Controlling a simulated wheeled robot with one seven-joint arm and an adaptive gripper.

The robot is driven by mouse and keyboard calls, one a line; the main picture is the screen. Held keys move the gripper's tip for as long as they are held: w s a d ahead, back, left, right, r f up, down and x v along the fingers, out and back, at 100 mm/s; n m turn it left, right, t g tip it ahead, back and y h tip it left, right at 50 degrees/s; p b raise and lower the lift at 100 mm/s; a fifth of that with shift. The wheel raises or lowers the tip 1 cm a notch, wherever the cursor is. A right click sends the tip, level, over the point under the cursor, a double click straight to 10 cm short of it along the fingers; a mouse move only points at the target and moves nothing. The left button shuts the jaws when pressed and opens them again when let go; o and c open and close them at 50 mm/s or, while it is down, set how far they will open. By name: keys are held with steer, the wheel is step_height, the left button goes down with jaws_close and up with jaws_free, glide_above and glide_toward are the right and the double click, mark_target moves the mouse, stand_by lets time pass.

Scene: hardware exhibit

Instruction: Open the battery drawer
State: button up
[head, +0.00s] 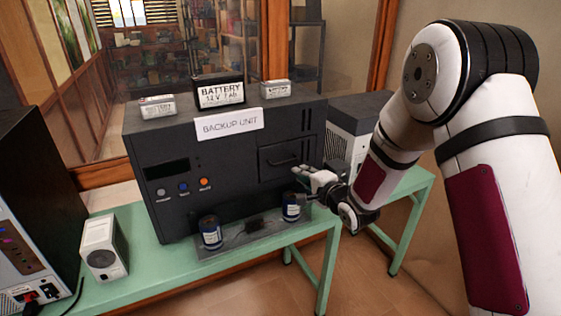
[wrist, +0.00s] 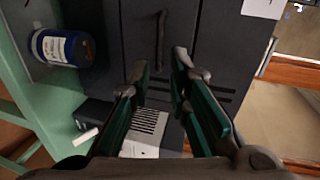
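The battery drawer (head: 272,171) is a dark panel at the right of the black backup unit's front, and it looks closed. Its dark bar handle (head: 284,161) shows on it, and the handle also shows in the wrist view (wrist: 160,42), beyond the fingertips. My gripper (head: 299,171) is just in front of the drawer's right side, close to the handle. In the wrist view my gripper (wrist: 160,68) has its two fingers apart with nothing held between them. I cannot tell the exact gap between fingertips and handle.
The backup unit (head: 178,150) stands on a green table (head: 150,265) with labelled batteries on top. Two blue cylinders (head: 211,232) (head: 291,207) stand on a plate below the drawer. A white speaker-like box (head: 103,248) is at left. A grey unit (head: 347,140) stands at right.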

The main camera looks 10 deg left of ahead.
mark_target(280, 163)
steer(key=shift+y, duration=0.3)
steer(key=x, duration=1.4)
steer(key=shift+s+a+f, duration=0.1)
steer(key=shift+a+f, duration=0.1)
jaws_close()
